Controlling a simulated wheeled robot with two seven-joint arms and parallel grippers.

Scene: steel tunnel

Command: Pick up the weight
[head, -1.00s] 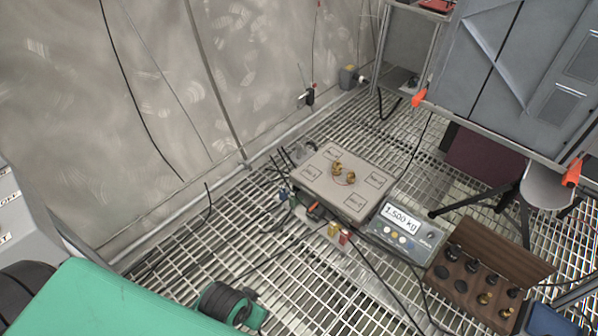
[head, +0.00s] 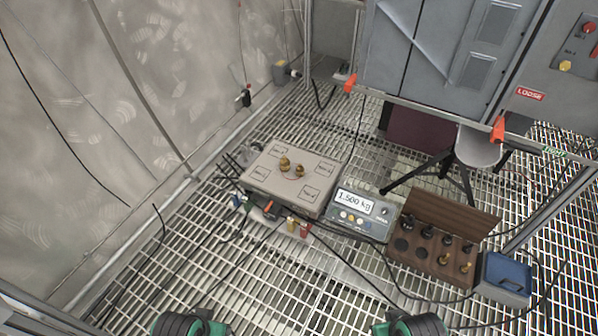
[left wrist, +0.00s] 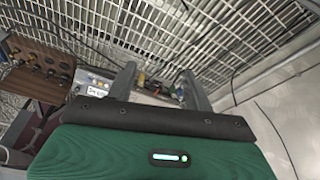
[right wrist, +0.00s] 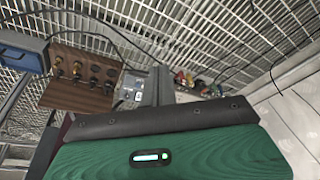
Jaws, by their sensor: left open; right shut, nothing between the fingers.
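Two small brass weights, a larger one (head: 285,163) and a smaller one (head: 299,171), stand close together on the beige scale plate (head: 262,190). The scale display (head: 355,203) reads 1.500 kg. A wooden weight case (head: 405,268) with its lid up stands right of the display and holds several dark and brass weights; it also shows in the left wrist view (left wrist: 38,82) and right wrist view (right wrist: 75,97). My left gripper (left wrist: 160,86) is open and empty. My right gripper (right wrist: 160,86) is shut and empty. Both are well short of the weights.
A blue box (head: 503,278) sits right of the case. Black cables run over the grated floor (head: 250,295). A stool (head: 478,150) and grey cabinets (head: 430,50) stand behind. The wall (head: 90,130) is on the left. Grating in front of the scale is mostly free.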

